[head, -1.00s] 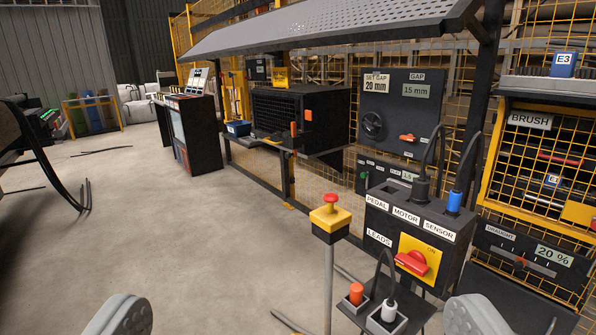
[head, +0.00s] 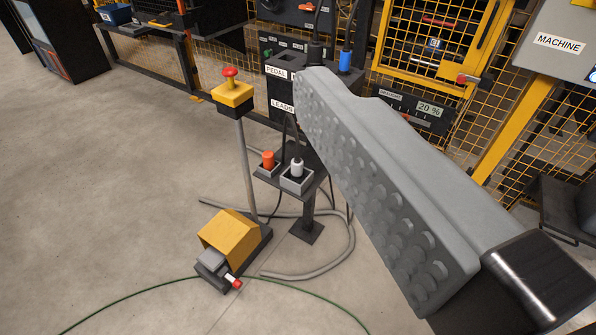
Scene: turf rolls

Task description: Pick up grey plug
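The grey plug (head: 297,167), a pale, light-grey plug, stands upright in a grey holder (head: 297,183) on a small dark stand below the LEADS label. A dark cable rises from its top. An orange plug (head: 268,159) stands in the holder to its left. One large grey finger of my gripper (head: 385,190) fills the right of the view, its studded inner pad bare. The other finger is out of view. The gripper appears open and empty, with the visible finger to the right of the grey plug and apart from it in the picture. The finger hides part of the control box.
A yellow emergency-stop box (head: 232,95) on a thin post stands just left of the plugs. A yellow foot pedal (head: 229,234) and hoses lie on the floor in front. A blue plug (head: 345,61) sits in the box behind. The floor at left is clear.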

